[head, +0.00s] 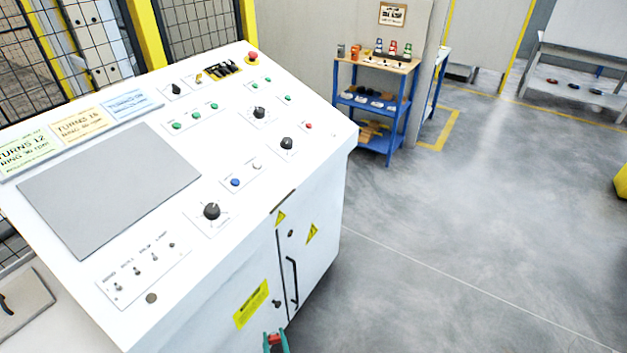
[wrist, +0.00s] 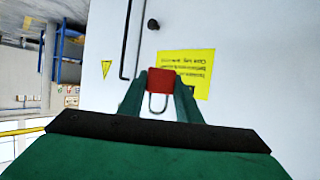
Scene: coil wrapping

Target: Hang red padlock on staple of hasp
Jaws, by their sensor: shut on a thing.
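My gripper (wrist: 160,92) is shut on a red padlock (wrist: 165,79), which sits between the green fingertips in the wrist view. The padlock's grey shackle (wrist: 158,104) points toward the bottom of that picture. In the head view my gripper (head: 275,342) and a bit of the red padlock show at the bottom edge, in front of the white console cabinet (head: 240,275). I cannot make out a hasp or its staple with certainty in either view.
The cabinet door has a long black handle (head: 291,281), a small black knob (head: 277,304) and a yellow label (head: 251,304). The sloped console panel (head: 165,205) carries knobs and buttons. A blue shelf (head: 372,104) stands behind. Floor (head: 460,240) to the right is clear.

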